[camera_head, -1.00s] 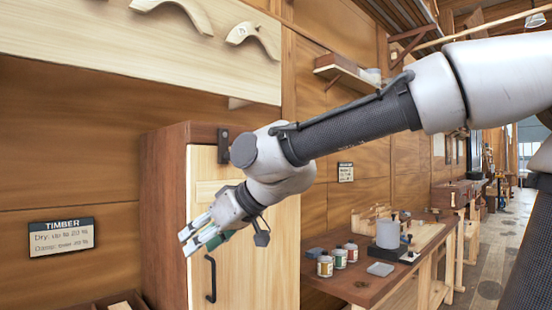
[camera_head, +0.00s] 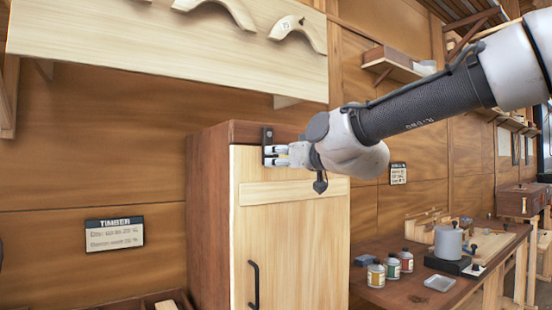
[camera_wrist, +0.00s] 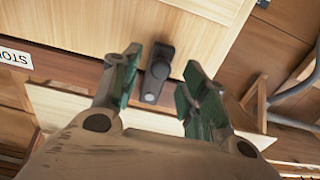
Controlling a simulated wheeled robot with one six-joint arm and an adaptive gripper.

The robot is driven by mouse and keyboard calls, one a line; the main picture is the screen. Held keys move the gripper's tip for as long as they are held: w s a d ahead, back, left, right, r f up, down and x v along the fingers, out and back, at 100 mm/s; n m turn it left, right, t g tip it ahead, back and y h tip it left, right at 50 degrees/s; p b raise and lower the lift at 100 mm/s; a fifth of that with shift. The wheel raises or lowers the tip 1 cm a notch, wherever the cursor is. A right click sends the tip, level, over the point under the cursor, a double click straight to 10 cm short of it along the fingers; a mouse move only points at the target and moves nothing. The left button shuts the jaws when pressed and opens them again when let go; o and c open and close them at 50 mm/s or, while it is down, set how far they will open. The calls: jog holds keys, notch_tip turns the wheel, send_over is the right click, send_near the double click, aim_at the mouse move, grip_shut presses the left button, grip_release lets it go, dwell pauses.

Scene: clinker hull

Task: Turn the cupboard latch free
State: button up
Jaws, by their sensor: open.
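The cupboard (camera_head: 290,225) has a pale wooden door in a dark red-brown case. A black latch (camera_head: 267,142) sits at the top left of the door, upright across the gap to the case top. In the wrist view the latch (camera_wrist: 157,72) shows as a dark bar with a round boss, between my two fingers. My gripper (camera_head: 272,155) is open at the latch, with a finger on each side in the wrist view (camera_wrist: 158,80). I cannot tell whether either finger touches it. A black handle (camera_head: 254,285) is lower on the door.
A bench (camera_head: 420,285) with several jars, a grey pot (camera_head: 448,243) and small tools stands right of the cupboard. A shelf board (camera_head: 170,50) with curved wooden pieces hangs above. A TIMBER sign (camera_head: 114,233) is on the wall at left.

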aim_at(275, 157)
jog(key=shift+x, duration=1.85)
jog(key=shift+s, duration=0.1)
jog(key=shift+c, duration=0.4)
grip_shut()
